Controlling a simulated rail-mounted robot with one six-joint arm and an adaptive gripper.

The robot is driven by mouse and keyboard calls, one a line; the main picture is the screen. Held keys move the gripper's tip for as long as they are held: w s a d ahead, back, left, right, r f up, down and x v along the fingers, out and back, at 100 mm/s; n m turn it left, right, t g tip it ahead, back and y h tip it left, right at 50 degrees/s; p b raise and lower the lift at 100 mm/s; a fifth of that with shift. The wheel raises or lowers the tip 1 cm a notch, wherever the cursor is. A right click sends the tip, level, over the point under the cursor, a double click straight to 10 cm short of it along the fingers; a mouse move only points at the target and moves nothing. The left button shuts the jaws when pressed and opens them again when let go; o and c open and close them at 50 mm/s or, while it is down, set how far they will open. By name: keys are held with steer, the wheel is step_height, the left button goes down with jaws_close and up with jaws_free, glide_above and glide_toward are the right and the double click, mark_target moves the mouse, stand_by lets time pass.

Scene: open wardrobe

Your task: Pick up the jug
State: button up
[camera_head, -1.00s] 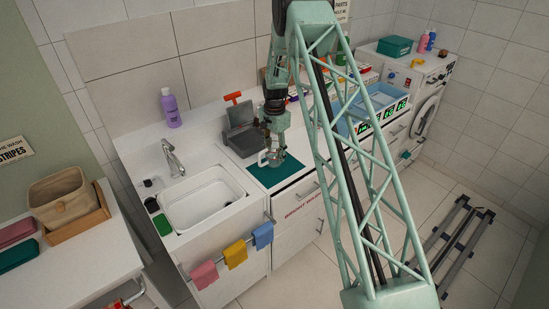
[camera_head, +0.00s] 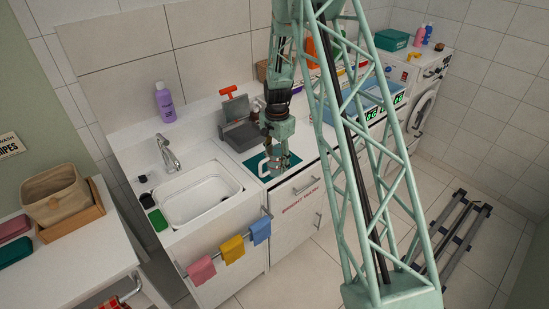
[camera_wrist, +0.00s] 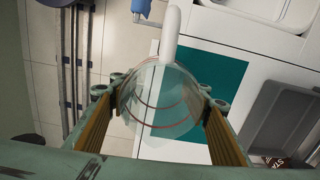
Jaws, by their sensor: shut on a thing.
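The jug (camera_wrist: 158,104) is clear, with red rings and a white handle (camera_wrist: 171,36). In the wrist view it sits between the two orange-padded fingers of my gripper (camera_wrist: 160,90), which is shut on its sides. In the head view my gripper (camera_head: 277,153) points down with the jug (camera_head: 268,168) at its tip, handle toward the left. The jug overlaps the front part of the teal mat (camera_head: 254,161); its exact height above the counter is hard to tell.
A sink (camera_head: 197,196) with a tap (camera_head: 167,152) lies to the left. A grey bin-like container (camera_head: 240,134) stands close behind the mat. Pink, yellow and blue cloths (camera_head: 232,250) hang on the front rail. A blue tray (camera_head: 362,112) is to the right.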

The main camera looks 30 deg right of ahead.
mark_target(276, 173)
steer(key=shift+s+a+r, duration=0.1)
steer(key=shift+s+a, duration=0.2)
steer(key=shift+s, duration=0.65)
steer(key=shift+s+a+r, duration=0.1)
steer(key=shift+s+a, duration=0.15)
steer(key=shift+s, duration=0.65)
steer(key=shift+a+b, duration=0.1)
steer(key=shift+b, duration=0.2)
